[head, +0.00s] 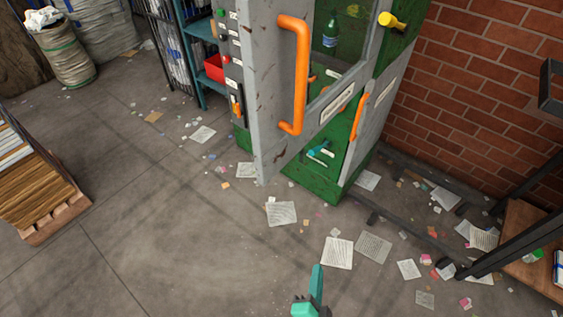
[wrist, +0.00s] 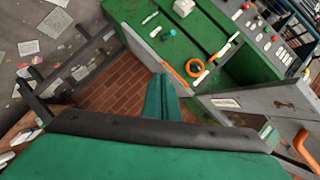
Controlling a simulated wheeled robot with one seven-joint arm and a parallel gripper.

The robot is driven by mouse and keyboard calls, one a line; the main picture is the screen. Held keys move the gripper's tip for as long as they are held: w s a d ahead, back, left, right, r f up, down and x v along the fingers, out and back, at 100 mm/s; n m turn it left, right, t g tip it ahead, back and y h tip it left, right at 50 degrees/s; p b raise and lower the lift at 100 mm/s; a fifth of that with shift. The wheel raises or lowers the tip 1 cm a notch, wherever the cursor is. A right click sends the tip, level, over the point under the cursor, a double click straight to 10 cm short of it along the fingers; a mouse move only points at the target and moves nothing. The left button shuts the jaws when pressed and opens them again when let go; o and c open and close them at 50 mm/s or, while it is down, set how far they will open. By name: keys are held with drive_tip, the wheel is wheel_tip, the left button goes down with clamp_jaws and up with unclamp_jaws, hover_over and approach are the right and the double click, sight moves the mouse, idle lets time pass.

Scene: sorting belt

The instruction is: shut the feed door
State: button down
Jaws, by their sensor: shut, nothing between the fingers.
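The feed door (head: 275,150) is a worn grey panel with a window and a large orange bar handle (head: 291,75). It stands swung out from the green machine (head: 310,180), with its near edge toward me. In the wrist view the grey door (wrist: 250,103) is at the right, and an orange handle (wrist: 305,146) shows at the lower right edge. My gripper (head: 317,285) is at the bottom of the head view, below and apart from the door. Its teal fingers are together and empty in the wrist view (wrist: 162,88).
A smaller orange handle (head: 358,116) is on a grey panel at the machine's right. A brick wall (head: 480,80) and a dark metal frame (head: 510,215) are at the right. A loaded pallet (head: 50,200) is at the left. The floor between is open, with scattered papers (head: 338,252).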

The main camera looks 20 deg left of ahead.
sight(268, 156)
drive_tip(key=w+a+r+m+y, duration=0.1)
drive_tip(key=w+a+r+y, duration=0.2)
drive_tip(key=w+r+y, duration=0.75)
wheel_tip(268, 156, up, 19)
drive_tip(key=s+n+g+y, duration=0.3)
drive_tip(key=n+g+y, duration=0.2)
drive_tip(key=n+g, duration=0.25)
drive_tip(key=shift+m, duration=0.25)
drive_tip(key=x, duration=1.1)
drive_tip(key=shift+w+a+f, duration=0.2)
drive_tip(key=shift+w+a, duration=0.25)
drive_tip(key=shift+a, duration=0.25)
